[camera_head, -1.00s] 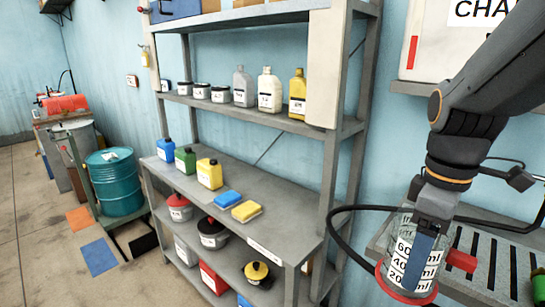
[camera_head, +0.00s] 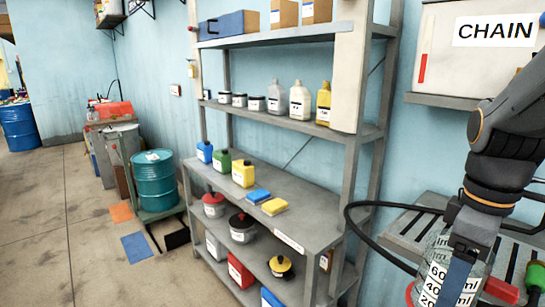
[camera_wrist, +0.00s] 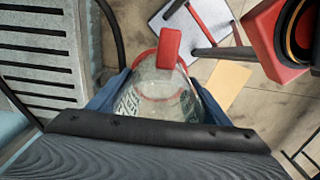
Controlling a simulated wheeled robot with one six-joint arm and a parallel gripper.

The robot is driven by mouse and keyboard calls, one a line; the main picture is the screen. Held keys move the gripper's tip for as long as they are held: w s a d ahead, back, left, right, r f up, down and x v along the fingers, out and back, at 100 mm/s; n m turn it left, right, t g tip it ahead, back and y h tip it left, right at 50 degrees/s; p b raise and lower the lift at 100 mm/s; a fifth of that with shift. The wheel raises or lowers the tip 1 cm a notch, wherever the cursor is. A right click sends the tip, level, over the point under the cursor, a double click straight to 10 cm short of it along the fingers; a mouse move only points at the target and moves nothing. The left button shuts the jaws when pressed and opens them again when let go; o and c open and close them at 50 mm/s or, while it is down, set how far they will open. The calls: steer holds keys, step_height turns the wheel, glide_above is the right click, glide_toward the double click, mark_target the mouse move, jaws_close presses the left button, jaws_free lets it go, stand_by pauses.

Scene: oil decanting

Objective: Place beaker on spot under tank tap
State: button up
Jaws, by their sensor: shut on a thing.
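The beaker (camera_head: 437,270) is clear glass with white volume labels, a red base ring and a red spout or handle piece. In the head view it is at the bottom right, partly cut off by the picture edge. My gripper (camera_head: 460,268) is shut on it; a blue finger crosses its front. In the wrist view the beaker (camera_wrist: 157,97) sits between the two blue fingers of my gripper (camera_wrist: 157,100). A white tank (camera_head: 445,65) labelled CHAIN is at the upper right. No tap or marked spot can be made out.
A grey slatted rack (camera_head: 408,228) lies below the tank, beside the beaker; it also shows in the wrist view (camera_wrist: 35,65). A black hose (camera_head: 362,232) loops there. A grey shelf unit (camera_head: 300,226) with bottles stands left. Open floor (camera_head: 95,235) lies farther left.

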steer(key=w+a+f+m, duration=0.1)
steer(key=w+a+f, duration=0.25)
steer(key=w, duration=0.65)
steer(key=w+a+f+m, duration=0.25)
steer(key=w+f, duration=0.25)
steer(key=w, duration=0.5)
steer(key=w+a+f+m, duration=0.1)
steer(key=w+a+f, duration=0.35)
steer(key=w, duration=0.55)
steer(key=s+f+m+b, duration=0.1)
steer(key=s+f+b, duration=0.1)
steer(key=f, duration=0.9)
steer(key=s+f+m+b, duration=0.2)
steer(key=s+f, duration=0.2)
steer(key=f, duration=0.6)
steer(key=shift+s+d+f, duration=0.15)
steer(key=shift+s+f, duration=0.05)
steer(key=shift+f, duration=0.2)
steer(key=shift+m, duration=0.25)
